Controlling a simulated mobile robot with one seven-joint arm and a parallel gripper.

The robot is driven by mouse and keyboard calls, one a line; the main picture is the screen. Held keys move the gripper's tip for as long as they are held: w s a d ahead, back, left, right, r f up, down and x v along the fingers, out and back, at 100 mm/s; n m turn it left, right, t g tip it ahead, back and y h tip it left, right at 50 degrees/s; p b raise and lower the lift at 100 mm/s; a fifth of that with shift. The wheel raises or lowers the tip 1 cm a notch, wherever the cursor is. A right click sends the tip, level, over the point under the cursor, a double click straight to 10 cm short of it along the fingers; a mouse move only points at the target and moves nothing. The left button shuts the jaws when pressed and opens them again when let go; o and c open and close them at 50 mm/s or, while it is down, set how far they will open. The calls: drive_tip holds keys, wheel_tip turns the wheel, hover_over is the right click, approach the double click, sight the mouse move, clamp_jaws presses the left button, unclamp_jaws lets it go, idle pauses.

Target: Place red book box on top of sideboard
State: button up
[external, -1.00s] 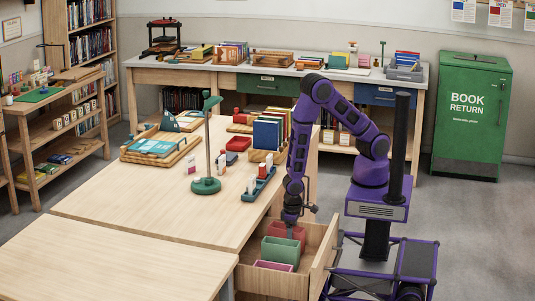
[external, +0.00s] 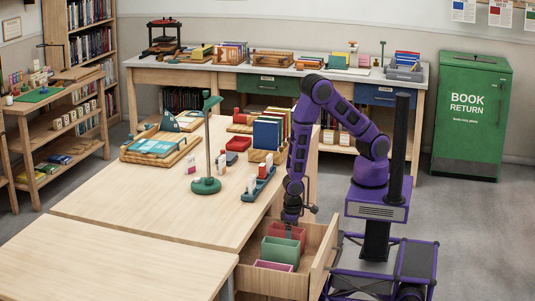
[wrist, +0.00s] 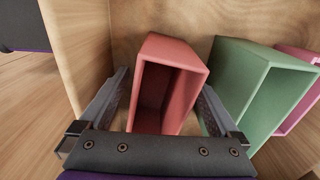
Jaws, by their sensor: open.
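The red book box (external: 281,230) stands in the open drawer of the near table, its open side showing in the wrist view (wrist: 176,72). My gripper (external: 290,219) is down at the drawer with its jaws open. In the wrist view my gripper (wrist: 163,85) has one finger on each side of the red box, with the right finger between it and the green box (wrist: 262,85). Whether the fingers touch the red box is unclear. The sideboard (external: 205,69) with a pale top stands along the back wall.
The green box (external: 280,251) and a pink box (external: 273,266) share the drawer (external: 318,262). The drawer walls are close around my gripper. The table (external: 125,207) holds a green lamp (external: 206,185) and books. Several things crowd the sideboard top, with small gaps between.

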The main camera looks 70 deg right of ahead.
drive_tip(key=r+p, duration=0.4)
drive_tip(key=r, duration=1.3)
drive_tip(key=shift+a+p, duration=0.2)
drive_tip(key=shift+p, duration=0.15)
